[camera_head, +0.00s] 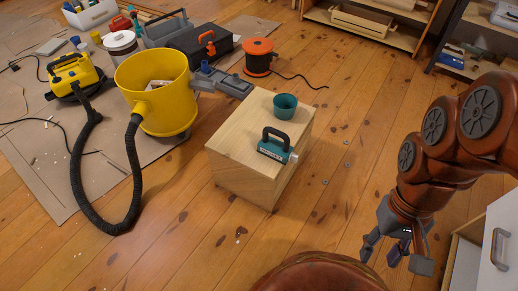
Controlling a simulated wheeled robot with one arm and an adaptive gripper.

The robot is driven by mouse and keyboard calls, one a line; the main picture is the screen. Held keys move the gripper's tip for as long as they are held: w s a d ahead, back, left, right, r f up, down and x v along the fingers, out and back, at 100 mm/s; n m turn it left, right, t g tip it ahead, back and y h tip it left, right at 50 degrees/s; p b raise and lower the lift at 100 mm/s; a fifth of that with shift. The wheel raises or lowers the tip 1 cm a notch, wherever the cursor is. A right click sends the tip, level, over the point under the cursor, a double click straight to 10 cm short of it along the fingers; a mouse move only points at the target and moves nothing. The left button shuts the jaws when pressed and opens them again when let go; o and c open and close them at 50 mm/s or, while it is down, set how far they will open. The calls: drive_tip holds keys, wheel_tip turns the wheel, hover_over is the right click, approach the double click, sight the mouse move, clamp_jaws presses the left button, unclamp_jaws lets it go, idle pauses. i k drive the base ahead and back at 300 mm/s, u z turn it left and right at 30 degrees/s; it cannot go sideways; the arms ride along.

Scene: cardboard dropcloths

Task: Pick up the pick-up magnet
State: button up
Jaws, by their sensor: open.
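The pick-up magnet seems to be the teal block with a black handle (273,146) on top of a light wooden box (232,129). It lies near the box's front edge, handle up, with a pale end at its right. A teal cup (285,106) stands behind it on the same top, a little apart. My gripper (384,257) is at the lower right, over the floor, fingers spread and pointing down. It is open and empty, to the right of and nearer than the box, touching nothing.
A yellow bucket (155,95) with a black hose stands left of the box. An orange cable reel (259,57) and black toolbox (205,47) are behind. A white drawer unit (497,235) is close to my gripper's right. Small bits lie on the floor right of the box.

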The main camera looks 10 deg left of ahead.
sight(277, 151)
drive_tip(key=u, duration=3.45)
drive_tip(key=i, duration=0.35)
drive_tip(key=z, duration=1.75)
